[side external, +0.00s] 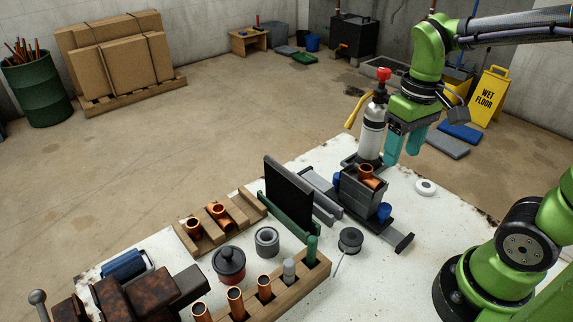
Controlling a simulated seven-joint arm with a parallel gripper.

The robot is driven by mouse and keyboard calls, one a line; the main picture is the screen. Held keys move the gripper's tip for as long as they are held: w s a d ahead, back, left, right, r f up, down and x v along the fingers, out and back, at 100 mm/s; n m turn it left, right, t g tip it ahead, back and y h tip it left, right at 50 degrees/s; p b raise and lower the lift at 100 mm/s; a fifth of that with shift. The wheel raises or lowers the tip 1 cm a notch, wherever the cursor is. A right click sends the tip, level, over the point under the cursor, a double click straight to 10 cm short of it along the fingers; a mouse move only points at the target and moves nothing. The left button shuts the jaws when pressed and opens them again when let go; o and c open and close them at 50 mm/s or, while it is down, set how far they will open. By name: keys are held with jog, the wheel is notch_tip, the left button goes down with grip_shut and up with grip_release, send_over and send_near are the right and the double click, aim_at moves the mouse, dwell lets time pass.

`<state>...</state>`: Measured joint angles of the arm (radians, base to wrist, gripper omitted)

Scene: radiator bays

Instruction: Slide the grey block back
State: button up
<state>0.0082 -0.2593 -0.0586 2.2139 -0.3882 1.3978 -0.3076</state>
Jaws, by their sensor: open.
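A dark grey block (358,197) sits on a dark rail (397,238) on the white worktop, near the middle of the side external view. A copper fitting (370,177) rests in its top, and blue parts (384,211) show at its sides. My gripper (404,147) has teal fingers pointing down. It appears above and to the right of the block, apart from it, with a gap between the fingers and nothing visible in them. The gripper's exact depth relative to the block cannot be told. Much of the rail under the block is hidden.
A silver torch cylinder with a red top (372,130) stands close behind the block, beside my gripper. A black plate in a green base (287,195) stands left. A solder spool (350,240) and a white tape roll (425,187) lie nearby. A wooden rack (285,300) is in front.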

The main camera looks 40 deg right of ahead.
notch_tip(320, 180, up, 2)
jog(key=shift+r, duration=0.2)
jog(key=shift+f, duration=0.1)
send_over(340, 174)
jog(key=f, duration=1.7)
jog(key=shift+s+a+f, duration=0.25)
jog(key=shift+a+f, duration=0.05)
jog(key=shift+c, duration=0.2)
grip_shut()
